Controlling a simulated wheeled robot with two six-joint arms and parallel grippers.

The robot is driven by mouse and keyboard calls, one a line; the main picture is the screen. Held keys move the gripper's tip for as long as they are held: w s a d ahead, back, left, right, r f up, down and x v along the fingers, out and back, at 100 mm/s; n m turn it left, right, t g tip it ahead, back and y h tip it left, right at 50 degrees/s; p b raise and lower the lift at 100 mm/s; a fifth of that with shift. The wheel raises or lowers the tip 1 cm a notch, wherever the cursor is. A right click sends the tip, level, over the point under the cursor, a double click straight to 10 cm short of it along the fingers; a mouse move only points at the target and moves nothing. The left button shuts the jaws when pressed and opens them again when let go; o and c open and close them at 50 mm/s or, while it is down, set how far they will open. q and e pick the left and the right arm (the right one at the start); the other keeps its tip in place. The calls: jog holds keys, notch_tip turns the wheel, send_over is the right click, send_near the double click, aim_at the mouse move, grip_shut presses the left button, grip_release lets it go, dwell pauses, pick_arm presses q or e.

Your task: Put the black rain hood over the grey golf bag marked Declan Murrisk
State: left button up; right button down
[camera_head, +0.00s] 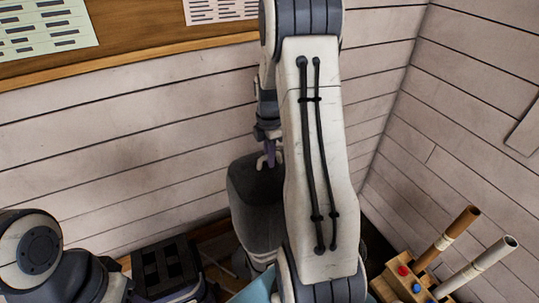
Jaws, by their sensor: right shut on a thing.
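My right gripper (268,160) is at the end of my arm that reaches down the middle of the camera_head view. It is shut on the top edge of the black rain hood (252,205). The hood hangs below the fingers as a dark, rounded shape, its right side hidden behind my arm. A paler grey surface (262,262) shows just under the hood; it may be the golf bag, but no name can be read. I cannot tell how far the hood sits over it. My left arm shows at the lower left; its gripper is not visible.
Plank walls close in behind and at right. A notice board (140,35) hangs above.

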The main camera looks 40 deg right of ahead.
jog(key=shift+f+b, duration=0.9)
jog(key=shift+f, duration=1.2)
grip_release()
jog(key=shift+r, duration=0.1)
jog(key=shift+r+p, duration=4.2)
jog(key=shift+r, duration=0.8)
